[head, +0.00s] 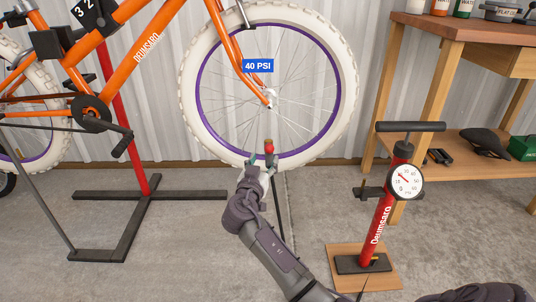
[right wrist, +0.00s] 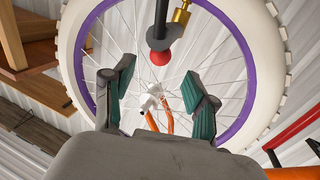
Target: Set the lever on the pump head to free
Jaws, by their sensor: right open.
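The red-tipped lever (right wrist: 160,57) on the black pump head (right wrist: 157,42) shows at the top middle of the right wrist view, beside a brass-coloured piece (right wrist: 180,15). In the head view the red tip (head: 269,148) is small, at the lower rim of the front wheel, just above my right gripper (head: 262,164). My right gripper (right wrist: 158,75) is open, its two green-padded fingers apart with nothing held between them. The red tip appears centred between and beyond the fingertips. Which setting the lever is in I cannot tell. My left gripper is not in view.
The orange bike's white-tyred front wheel (head: 207,122) stands behind my gripper, with a "40 PSI" label (head: 258,66) over it. A red floor pump (head: 381,225) with a gauge (head: 404,181) stands right on a wooden board. A workbench (head: 445,28) is at right. A black stand (head: 123,228) spreads left.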

